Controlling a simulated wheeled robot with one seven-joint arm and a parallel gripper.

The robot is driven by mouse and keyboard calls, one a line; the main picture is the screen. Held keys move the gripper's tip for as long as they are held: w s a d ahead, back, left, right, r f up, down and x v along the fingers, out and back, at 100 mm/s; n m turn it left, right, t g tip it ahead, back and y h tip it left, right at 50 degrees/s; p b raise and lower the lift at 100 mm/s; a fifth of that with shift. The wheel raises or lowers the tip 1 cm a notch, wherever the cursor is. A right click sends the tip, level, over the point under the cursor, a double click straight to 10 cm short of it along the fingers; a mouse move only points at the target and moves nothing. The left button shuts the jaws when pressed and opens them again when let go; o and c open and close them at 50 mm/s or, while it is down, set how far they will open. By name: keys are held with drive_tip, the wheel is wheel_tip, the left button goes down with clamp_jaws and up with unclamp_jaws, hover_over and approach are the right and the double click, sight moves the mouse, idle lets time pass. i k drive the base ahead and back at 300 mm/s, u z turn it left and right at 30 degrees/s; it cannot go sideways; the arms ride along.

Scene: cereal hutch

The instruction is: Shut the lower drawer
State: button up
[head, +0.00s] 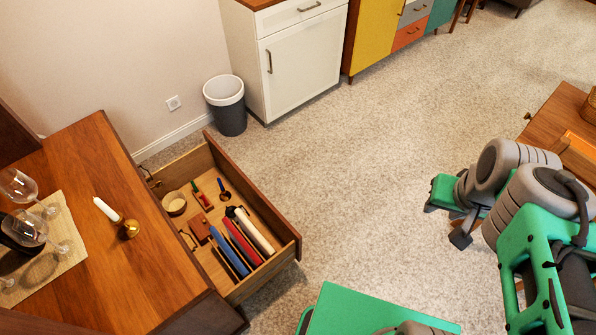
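The lower drawer (282,205) is pulled far out of the wooden cabinet (110,265) at the left in the head view. Its open top shows binders or folders, a round bowl and small items inside. Two dark handles (188,240) show on the cabinet front above it, seen over the drawer's inside. The outer face of the drawer front is mostly hidden from this angle. My gripper (446,223) is at the right, over the carpet, well apart from the drawer. Its two dark fingers look spread, with nothing seen between them.
A waste bin (228,117) stands by the wall beyond the drawer. A wooden table (556,112) is at the right edge. Carpet between drawer and gripper is clear.

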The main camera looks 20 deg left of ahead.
sight(203, 165)
drive_tip(key=z, duration=0.25)
drive_tip(key=i, duration=2.3)
drive_tip(key=z, duration=5.45)
drive_tip(key=i, duration=0.55)
drive_tip(key=z, duration=2.05)
